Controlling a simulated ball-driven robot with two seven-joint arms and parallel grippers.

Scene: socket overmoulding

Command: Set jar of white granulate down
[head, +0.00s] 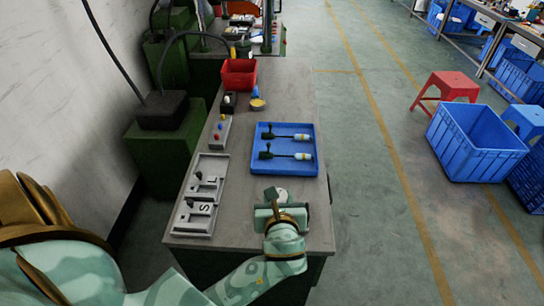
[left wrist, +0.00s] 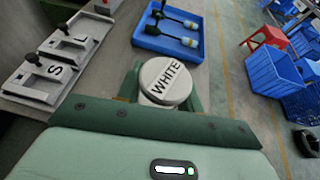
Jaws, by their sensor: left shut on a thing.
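The jar of white granulate (left wrist: 166,82) shows its round white lid, marked WHITE, in the left wrist view. Its lid also shows in the head view (head: 282,194) near the front right of the grey table. My left gripper (head: 281,207) is shut on the jar, with a green finger on each side in the left wrist view (left wrist: 165,88). The jar's body is mostly hidden by the gripper, and I cannot tell whether its base touches the table. My right gripper is not in view.
A blue tray (head: 260,169) with two black-handled, white-ended parts lies just beyond the jar. Grey fixtures marked L and S (head: 196,218) lie at the table's left. A red bin (head: 239,74) stands further back. Bare table (head: 236,205) lies between fixtures and jar.

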